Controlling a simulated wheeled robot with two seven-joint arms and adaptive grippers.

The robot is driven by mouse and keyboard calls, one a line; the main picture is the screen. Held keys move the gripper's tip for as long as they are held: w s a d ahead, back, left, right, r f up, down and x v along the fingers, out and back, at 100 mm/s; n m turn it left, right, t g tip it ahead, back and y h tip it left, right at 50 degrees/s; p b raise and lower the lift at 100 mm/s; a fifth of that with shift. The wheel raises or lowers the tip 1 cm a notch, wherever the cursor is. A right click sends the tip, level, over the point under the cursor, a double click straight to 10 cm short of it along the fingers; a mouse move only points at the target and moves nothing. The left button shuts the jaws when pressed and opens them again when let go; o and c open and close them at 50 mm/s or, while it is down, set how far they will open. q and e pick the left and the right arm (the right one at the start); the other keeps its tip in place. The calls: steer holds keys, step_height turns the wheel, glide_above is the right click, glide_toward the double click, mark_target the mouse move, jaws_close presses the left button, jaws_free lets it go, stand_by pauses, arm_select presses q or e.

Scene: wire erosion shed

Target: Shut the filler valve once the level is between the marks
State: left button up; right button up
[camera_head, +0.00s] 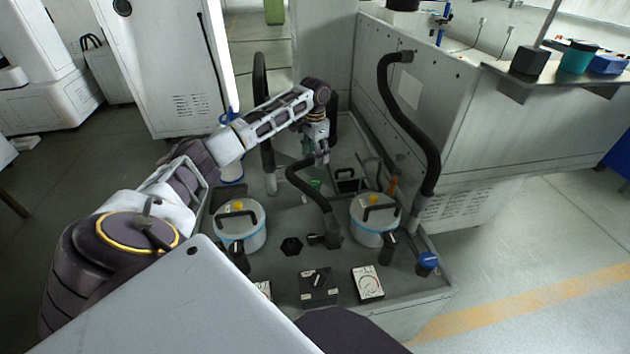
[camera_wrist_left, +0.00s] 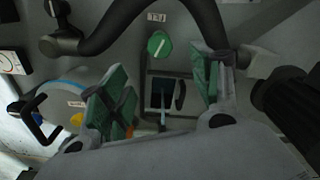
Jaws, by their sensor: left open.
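A green round knob (camera_head: 314,184) with a pale bar, possibly the filler valve, sits on the grey deck of the machine. In the left wrist view the knob (camera_wrist_left: 159,44) lies just beyond my fingers, with a small label above it. A framed opening (camera_head: 347,175) with a dark inside is right of the knob; it shows between my fingers in the wrist view (camera_wrist_left: 154,84). I cannot make out level or marks. My left gripper (camera_head: 322,157) is open and empty above the deck, apart from the knob. My right gripper is not in view.
Two lidded pots with yellow caps (camera_head: 240,226) (camera_head: 372,222) stand on the deck. A black hose (camera_head: 312,190) arches close to my gripper, and a taller hose (camera_head: 416,125) stands right. A black switch box (camera_head: 318,287) and dial plate (camera_head: 367,284) are in front.

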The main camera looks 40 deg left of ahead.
mark_target(315, 182)
arm_select(q)
step_height(315, 182, down, 11)
steer(key=shift+r+b, duration=0.1)
steer(key=shift+b, duration=0.75)
steer(key=shift+f, duration=0.8)
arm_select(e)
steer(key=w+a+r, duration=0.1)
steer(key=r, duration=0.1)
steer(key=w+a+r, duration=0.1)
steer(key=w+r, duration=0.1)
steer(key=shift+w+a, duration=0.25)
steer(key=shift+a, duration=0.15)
arm_select(q)
steer(key=shift+c, duration=0.3)
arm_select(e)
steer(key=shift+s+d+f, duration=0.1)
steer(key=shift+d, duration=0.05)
arm_select(q)
steer(key=c, duration=1)
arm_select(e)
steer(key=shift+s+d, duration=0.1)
